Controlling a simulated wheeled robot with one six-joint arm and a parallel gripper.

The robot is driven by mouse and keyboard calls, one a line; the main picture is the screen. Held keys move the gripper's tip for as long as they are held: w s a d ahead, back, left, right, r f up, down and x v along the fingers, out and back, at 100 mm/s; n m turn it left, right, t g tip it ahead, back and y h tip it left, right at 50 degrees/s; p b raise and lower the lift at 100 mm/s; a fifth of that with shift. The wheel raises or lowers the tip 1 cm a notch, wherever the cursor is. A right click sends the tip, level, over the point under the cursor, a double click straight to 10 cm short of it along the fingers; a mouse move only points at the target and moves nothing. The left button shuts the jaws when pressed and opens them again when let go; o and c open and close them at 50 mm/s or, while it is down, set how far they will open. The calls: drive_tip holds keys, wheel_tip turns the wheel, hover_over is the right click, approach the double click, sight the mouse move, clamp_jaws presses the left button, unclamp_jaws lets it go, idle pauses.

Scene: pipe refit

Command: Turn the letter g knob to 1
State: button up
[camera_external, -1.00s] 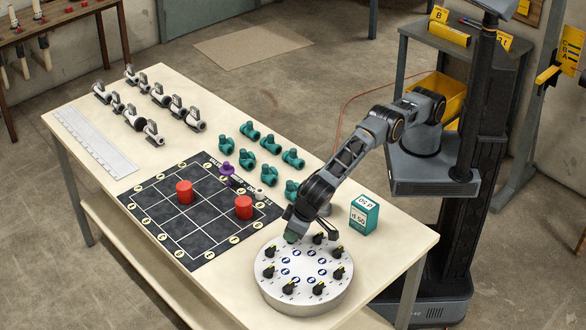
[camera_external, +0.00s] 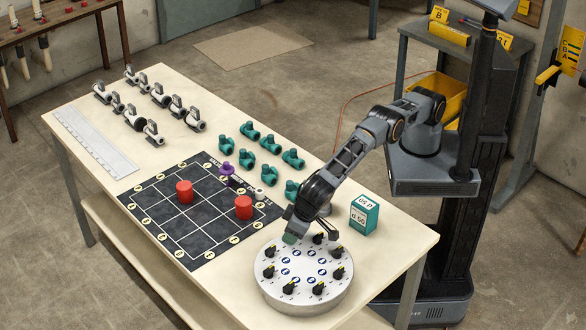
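A round white dial plate (camera_external: 304,292) stands at the near right end of the table. Several black knobs sit in a ring on it, such as one at the front (camera_external: 289,288) and one at the right (camera_external: 339,272). Blue round marks lie inside the ring. The knob letters are too small to read, so I cannot tell which is g. My gripper (camera_external: 292,239) points down at the far left edge of the plate. Its fingers are mostly hidden, and a knob under it may be hidden too. I cannot tell whether it touches one.
A black grid mat (camera_external: 178,233) with two red cylinders (camera_external: 184,191) (camera_external: 243,207) lies left of the plate. A purple piece (camera_external: 227,169), teal fittings (camera_external: 270,145) and a teal box (camera_external: 364,214) stand nearby. White valves (camera_external: 160,95) and a ruled white strip (camera_external: 95,142) are farther off.

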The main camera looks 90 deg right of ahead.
drive_tip(key=v, duration=1.3)
drive_tip(key=shift+s+r, duration=0.2)
drive_tip(key=shift+r, duration=0.1)
